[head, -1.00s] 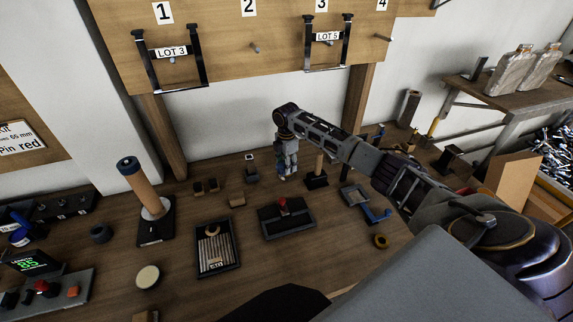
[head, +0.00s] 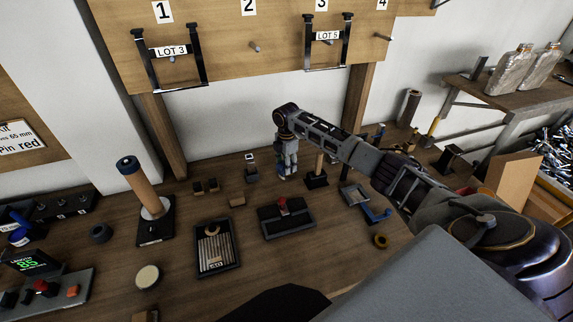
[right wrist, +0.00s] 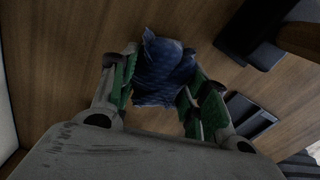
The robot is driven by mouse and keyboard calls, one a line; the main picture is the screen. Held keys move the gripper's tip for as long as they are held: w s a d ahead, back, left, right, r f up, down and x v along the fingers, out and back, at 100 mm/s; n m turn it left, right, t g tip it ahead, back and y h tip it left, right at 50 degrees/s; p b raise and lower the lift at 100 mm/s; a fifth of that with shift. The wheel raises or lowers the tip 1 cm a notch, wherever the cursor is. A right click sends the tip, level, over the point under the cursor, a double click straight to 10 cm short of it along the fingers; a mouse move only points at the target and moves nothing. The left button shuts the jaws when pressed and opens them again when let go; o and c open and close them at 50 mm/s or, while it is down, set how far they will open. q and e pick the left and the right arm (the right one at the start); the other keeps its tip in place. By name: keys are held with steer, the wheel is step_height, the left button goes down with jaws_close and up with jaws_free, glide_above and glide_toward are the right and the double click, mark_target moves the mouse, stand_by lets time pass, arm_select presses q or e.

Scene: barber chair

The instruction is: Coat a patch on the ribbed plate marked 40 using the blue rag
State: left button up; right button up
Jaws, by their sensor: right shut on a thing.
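The ribbed plate (head: 212,251) sits in a dark frame on the bench, left of the middle in the head view. A small label at its near end is too small to read surely. My right gripper (head: 287,174) points down at the back of the bench, to the right of and behind the plate. In the right wrist view my right gripper (right wrist: 158,90) is shut on the blue rag (right wrist: 162,70), which is bunched between its green-padded fingers. The rag is held well apart from the plate. My left gripper is not in view.
A dark box with a red knob (head: 283,205) stands right of the plate. A tan roller on a stand (head: 142,185) and a pale round disc (head: 147,276) are to its left. A wooden post (head: 318,168) stands right of my gripper.

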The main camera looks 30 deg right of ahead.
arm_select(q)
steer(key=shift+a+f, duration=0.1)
arm_select(e)
steer(key=shift+f, duration=0.45)
stand_by(0.7)
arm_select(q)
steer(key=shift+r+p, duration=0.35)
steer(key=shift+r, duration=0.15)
arm_select(e)
steer(key=shift+s+f, duration=0.1)
steer(key=shift+f, duration=0.05)
stand_by(3.3)
steer(key=shift+r+p, duration=2.6)
steer(key=shift+p, duration=0.05)
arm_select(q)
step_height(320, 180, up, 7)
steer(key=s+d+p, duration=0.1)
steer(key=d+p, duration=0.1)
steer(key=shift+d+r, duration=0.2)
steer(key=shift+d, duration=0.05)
arm_select(e)
steer(key=shift+r, duration=1.05)
steer(key=shift+m, duration=0.3)
